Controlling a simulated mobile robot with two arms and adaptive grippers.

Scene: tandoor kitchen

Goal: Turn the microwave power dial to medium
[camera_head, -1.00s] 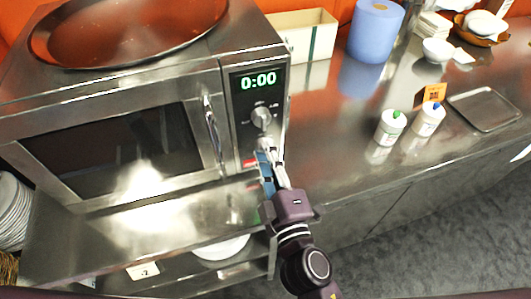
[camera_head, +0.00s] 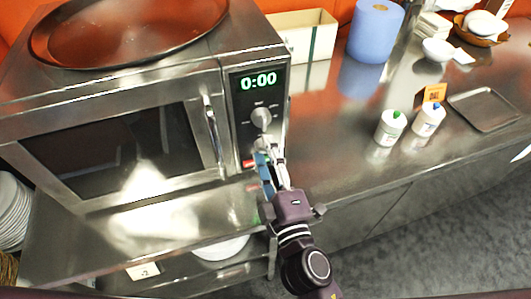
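The microwave (camera_head: 120,95) stands on a steel shelf at the left, with its door shut and its display (camera_head: 258,82) reading 0:00 in green. Its control panel has an upper round dial (camera_head: 261,117) and a lower dial (camera_head: 262,144). The labels are too small to read, so I cannot tell which is the power dial or its setting. My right gripper (camera_head: 269,158) reaches up to the lower dial, its fingertips just below it or at it. Contact and the width between the fingers are unclear. My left gripper is not in view.
A vertical door handle (camera_head: 212,135) is just left of the panel. A red button (camera_head: 249,163) lies left of my fingers. Two white bottles (camera_head: 390,128) (camera_head: 429,120) and a metal tray (camera_head: 484,108) stand on the counter to the right.

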